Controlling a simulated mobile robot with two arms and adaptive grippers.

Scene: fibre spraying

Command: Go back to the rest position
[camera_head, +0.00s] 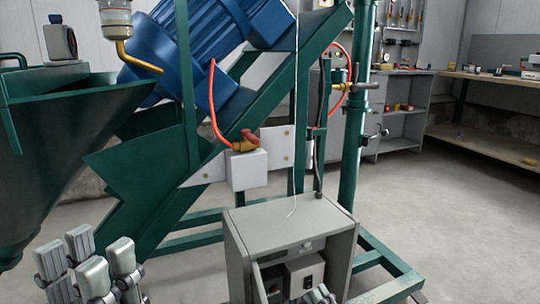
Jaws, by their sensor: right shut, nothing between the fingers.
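My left gripper (87,264) is at the lower left, with its grey fingers pointing up and a gap between them. It appears open, with nothing seen between the fingers. My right gripper (320,294) shows only as grey fingertips at the bottom edge, in front of the grey cabinet's open front. It is shut and empty; the rest of it is below the frame. Whether it touches the cabinet cannot be told.
The grey cabinet (285,222) stands beside the green frame (352,150), with its front open. A green hopper (60,150), a blue motor (215,45) and a white valve box (248,170) are ahead. Clear floor (450,220) lies right; a workbench (490,78) stands behind.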

